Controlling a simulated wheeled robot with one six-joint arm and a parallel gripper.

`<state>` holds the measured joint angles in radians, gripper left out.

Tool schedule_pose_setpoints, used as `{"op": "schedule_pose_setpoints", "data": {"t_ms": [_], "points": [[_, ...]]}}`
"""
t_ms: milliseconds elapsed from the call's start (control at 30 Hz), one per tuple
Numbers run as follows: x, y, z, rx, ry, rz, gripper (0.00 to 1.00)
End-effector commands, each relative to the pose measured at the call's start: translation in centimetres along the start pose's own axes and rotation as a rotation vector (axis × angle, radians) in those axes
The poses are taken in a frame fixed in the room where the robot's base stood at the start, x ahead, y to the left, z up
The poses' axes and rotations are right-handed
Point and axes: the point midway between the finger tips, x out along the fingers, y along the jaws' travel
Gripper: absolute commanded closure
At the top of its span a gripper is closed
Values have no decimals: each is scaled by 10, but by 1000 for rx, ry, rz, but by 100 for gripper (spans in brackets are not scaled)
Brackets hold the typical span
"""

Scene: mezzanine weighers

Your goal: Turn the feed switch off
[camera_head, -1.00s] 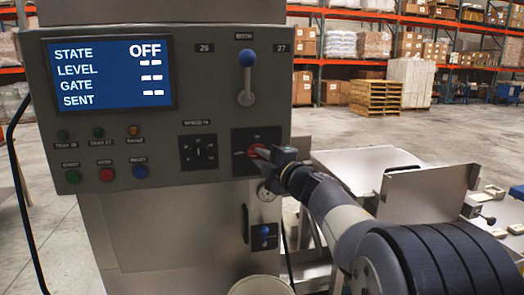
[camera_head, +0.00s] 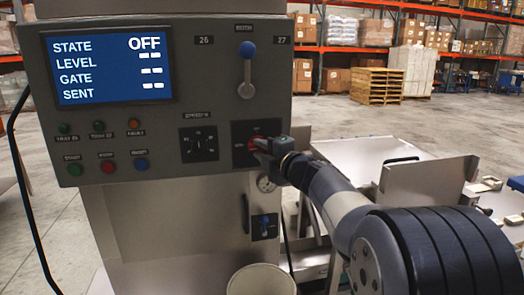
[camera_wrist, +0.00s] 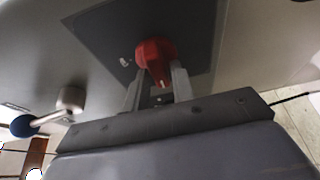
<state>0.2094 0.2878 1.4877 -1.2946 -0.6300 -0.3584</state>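The red rotary switch (camera_wrist: 156,58) sits on a dark square plate on the machine's front panel. In the head view the red switch (camera_head: 256,145) is partly hidden by my gripper (camera_head: 264,147). In the wrist view the two fingers of my gripper (camera_wrist: 158,85) are spread apart, one at each side of the switch's lower end. I see no firm grip on it; the contact is hard to make out. The blue display (camera_head: 108,68) reads STATE OFF, with dashes for LEVEL, GATE and SENT.
A blue-knobbed lever (camera_head: 247,75) stands above the switch plate; its blue knob (camera_wrist: 24,126) shows at left in the wrist view. A black dial (camera_head: 200,145) is left of the switch. A small blue-handled valve (camera_head: 265,226) and a pale bucket (camera_head: 262,281) are below.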

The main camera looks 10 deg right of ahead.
Motion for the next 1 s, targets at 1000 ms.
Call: {"op": "schedule_pose_setpoints", "data": {"t_ms": [1000], "points": [[-94, 0, 1, 0, -4, 1, 62]]}}
